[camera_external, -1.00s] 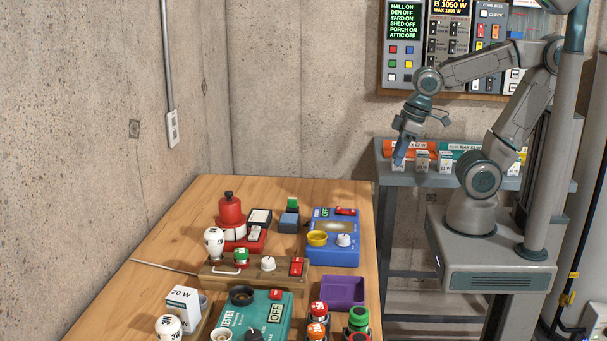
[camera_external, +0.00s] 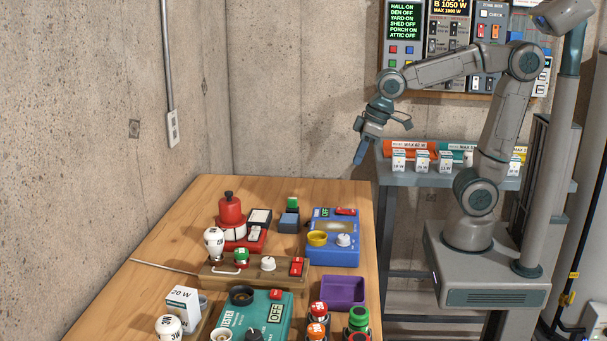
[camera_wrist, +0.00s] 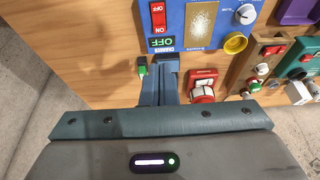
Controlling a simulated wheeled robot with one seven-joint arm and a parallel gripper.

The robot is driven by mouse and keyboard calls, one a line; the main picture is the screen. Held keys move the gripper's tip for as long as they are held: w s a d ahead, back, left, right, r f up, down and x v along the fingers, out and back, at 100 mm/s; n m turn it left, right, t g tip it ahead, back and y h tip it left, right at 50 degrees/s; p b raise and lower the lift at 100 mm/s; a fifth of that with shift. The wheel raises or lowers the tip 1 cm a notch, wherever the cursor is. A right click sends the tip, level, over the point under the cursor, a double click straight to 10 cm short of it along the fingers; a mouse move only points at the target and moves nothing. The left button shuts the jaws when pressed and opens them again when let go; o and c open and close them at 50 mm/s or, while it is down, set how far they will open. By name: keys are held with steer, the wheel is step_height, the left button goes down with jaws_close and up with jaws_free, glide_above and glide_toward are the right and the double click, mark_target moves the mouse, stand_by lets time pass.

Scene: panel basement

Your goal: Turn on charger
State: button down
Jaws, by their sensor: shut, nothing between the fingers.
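The charger (camera_external: 332,258) is a blue box on the wooden table, with a yellow socket (camera_external: 317,238), a white knob (camera_external: 343,240) and a red switch (camera_external: 345,211). In the wrist view the charger (camera_wrist: 175,22) shows its label, the red switch (camera_wrist: 158,17) marked OFF and ON, and a green display (camera_wrist: 160,42) reading OFF. My gripper (camera_external: 359,157) is shut and empty, in the air above the table's far right edge, up and behind the charger. In the wrist view its fingertips (camera_wrist: 168,62) appear just below the display, apart from the switch.
Close to the charger are a green-and-blue item (camera_external: 289,220), a red device (camera_external: 231,212) and a wooden lamp base (camera_external: 225,273). A teal tester (camera_external: 240,315) and a purple tray (camera_external: 343,292) lie nearer. A grey shelf with small boxes (camera_external: 422,161) stands behind, right.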

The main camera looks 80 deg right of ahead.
mark_target(340, 209)
steer(key=shift+w, duration=0.1)
steer(key=x, duration=0.9)
steer(key=s+x, duration=0.1)
steer(key=x, duration=0.4)
steer(key=shift+f, duration=0.1)
steer(key=shift+w+p, duration=0.1)
steer(key=shift+p, duration=0.25)
steer(key=shift+w+f+g, duration=0.15)
steer(key=shift+f+g, duration=0.15)
steer(key=shift+g, duration=0.1)
